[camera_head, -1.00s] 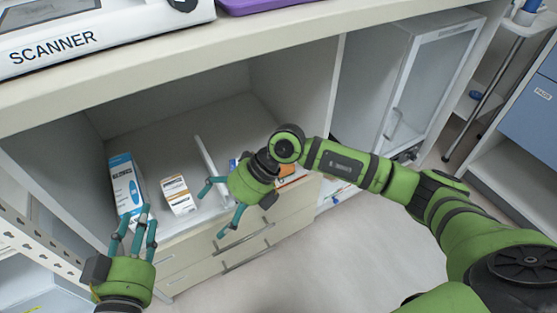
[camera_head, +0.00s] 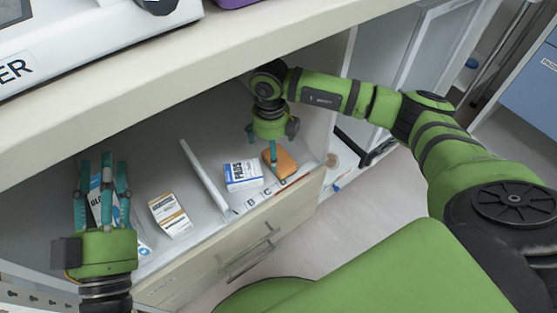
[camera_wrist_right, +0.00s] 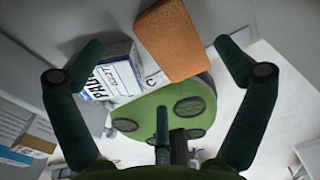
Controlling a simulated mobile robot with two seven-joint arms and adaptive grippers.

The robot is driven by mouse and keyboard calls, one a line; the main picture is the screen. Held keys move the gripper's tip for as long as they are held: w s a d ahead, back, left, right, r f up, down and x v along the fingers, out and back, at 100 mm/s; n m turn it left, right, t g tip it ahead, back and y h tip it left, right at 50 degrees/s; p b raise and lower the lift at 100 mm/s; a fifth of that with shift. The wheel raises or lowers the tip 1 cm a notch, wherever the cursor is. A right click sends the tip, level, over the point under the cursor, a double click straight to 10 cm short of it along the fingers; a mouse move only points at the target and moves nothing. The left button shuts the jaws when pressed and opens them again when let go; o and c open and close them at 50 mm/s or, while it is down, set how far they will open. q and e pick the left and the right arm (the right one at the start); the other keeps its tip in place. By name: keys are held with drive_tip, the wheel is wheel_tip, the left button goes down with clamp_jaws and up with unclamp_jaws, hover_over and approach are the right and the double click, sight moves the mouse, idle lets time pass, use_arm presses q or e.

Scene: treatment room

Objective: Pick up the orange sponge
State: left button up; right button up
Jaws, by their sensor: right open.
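The orange sponge (camera_head: 286,164) lies in the right-hand section of the open shelf, close to its front edge. It also shows in the right wrist view (camera_wrist_right: 172,40), ahead of the fingers. My right gripper (camera_head: 262,148) hangs above the sponge, pointing down, with one finger in front of part of it. In the wrist view its fingers (camera_wrist_right: 162,62) are spread, with the sponge between the two outer fingertips and no clear contact. My left gripper (camera_head: 100,165) is at the left with its fingers up and apart, in front of a blue-and-white box, holding nothing that I can see.
A blue-and-white pill box (camera_head: 243,175) stands just left of the sponge. A white divider (camera_head: 206,177) separates it from an orange-and-white box (camera_head: 170,214). The counter (camera_head: 190,85) overhangs the shelf. Drawers (camera_head: 240,250) are below.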

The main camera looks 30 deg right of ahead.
sight(279, 162)
drive_tip(key=f+b, duration=0.1)
drive_tip(key=f, duration=0.3)
drive_tip(key=shift+s+d+f+b, duration=0.15)
drive_tip(key=shift+s+f+b, duration=0.05)
drive_tip(key=shift+f+b, duration=0.15)
drive_tip(key=shift+f, duration=0.2)
use_arm(q)
drive_tip(key=s+r+m+t+h, duration=0.2)
drive_tip(key=s+r+t+h, duration=0.2)
drive_tip(key=r, duration=0.4)
drive_tip(key=s+h, duration=0.1)
drive_tip(key=s, duration=0.1)
drive_tip(key=shift+s+d+h, duration=0.3)
drive_tip(key=shift+d+h, duration=0.1)
use_arm(e)
drive_tip(key=c, duration=0.7)
